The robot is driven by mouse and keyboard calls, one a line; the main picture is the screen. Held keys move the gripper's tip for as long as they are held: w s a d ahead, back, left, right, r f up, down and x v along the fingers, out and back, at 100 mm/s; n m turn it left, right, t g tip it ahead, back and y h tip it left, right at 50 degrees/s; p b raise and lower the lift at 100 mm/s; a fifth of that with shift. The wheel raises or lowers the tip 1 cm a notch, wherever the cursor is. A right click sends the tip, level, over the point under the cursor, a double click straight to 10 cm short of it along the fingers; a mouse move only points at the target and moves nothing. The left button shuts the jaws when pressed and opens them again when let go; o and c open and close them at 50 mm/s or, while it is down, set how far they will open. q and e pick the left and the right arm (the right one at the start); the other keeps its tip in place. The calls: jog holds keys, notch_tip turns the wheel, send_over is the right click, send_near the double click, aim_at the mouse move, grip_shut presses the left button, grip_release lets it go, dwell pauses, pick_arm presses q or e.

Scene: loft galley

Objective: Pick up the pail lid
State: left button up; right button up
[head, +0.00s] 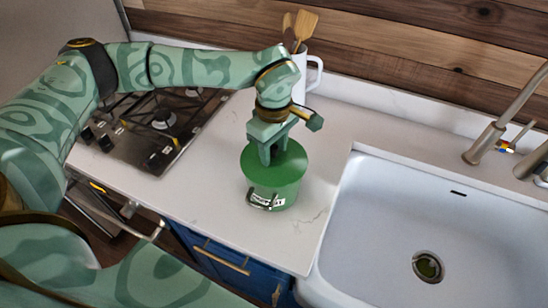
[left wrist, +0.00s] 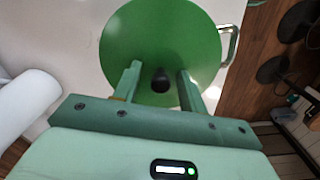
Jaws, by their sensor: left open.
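The pail (head: 268,196) is green and stands upright on the white counter, left of the sink. Its round green lid (head: 287,163) lies flat on top; it fills the upper middle of the left wrist view (left wrist: 165,30). A small dark knob (left wrist: 160,79) is at the middle of the lid. My left gripper (head: 269,158) points down over the lid and is open. In the left wrist view its fingers (left wrist: 157,72) are on either side of the knob, with gaps. In the head view the fingers hide the knob. My right gripper is not in view.
A gas hob (head: 160,125) lies to the left of the pail. A white mug (head: 313,75) with wooden utensils stands behind my left wrist. The white sink (head: 420,215) and its tap (head: 488,140) are on the right. Counter in front of the sink's left edge is clear.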

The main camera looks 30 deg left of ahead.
pick_arm(q)
grip_shut()
